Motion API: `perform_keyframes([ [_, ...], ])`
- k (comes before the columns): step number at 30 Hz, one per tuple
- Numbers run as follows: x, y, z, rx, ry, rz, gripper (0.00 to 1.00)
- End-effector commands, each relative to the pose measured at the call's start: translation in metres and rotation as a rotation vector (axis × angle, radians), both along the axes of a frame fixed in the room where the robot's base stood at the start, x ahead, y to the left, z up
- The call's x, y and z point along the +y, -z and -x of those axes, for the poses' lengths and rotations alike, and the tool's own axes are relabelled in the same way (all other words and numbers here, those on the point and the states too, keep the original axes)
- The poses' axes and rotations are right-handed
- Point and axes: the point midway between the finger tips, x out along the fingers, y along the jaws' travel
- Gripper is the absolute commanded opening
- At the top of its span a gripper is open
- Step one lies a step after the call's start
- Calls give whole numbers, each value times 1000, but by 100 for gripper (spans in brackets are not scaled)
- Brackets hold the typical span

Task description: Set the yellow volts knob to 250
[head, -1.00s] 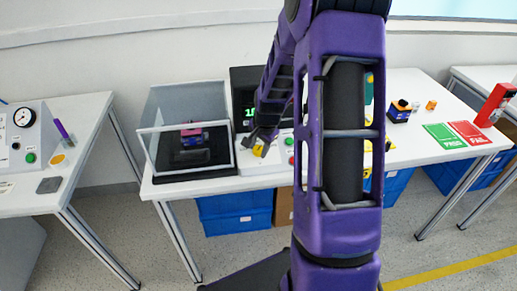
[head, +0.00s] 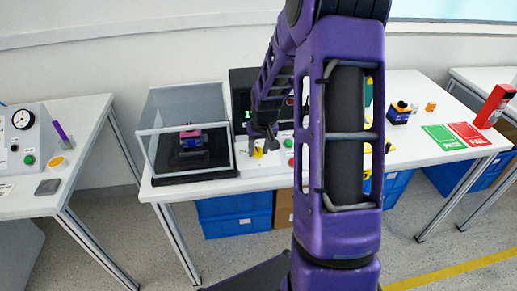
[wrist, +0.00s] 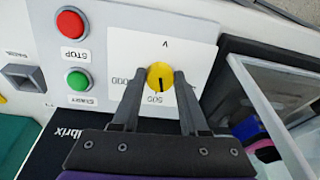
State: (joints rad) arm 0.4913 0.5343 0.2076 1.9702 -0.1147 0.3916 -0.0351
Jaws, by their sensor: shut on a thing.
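The yellow volts knob (wrist: 160,76) sits on a white dial plate (wrist: 188,42) and shows round, with a short dark mark. The plate appears upside down in the wrist view. The mark points toward the bottom of that view, near the printed 500. Another label ending in zeros lies to its left; no 250 can be read. My gripper (wrist: 162,76) has one finger on each side of the knob and is shut on it. In the head view the yellow knob (head: 258,153) shows just below my gripper (head: 264,142), partly hidden by it.
A red STOP button (wrist: 71,24) and a green START button (wrist: 76,79) sit beside the dial plate. A clear-walled case (head: 185,130) stands close by on the bench. Green and red mats (head: 445,136) lie farther right.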

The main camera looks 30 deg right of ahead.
Motion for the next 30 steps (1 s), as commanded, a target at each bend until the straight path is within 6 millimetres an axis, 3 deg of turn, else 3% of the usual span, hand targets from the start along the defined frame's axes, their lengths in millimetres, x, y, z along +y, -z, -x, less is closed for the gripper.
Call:
perform_keyframes([
  [18, -1, -2, -2, 47, -554, 173, 0],
  [30, -1, -2, -2, 72, -819, 256, 0],
])
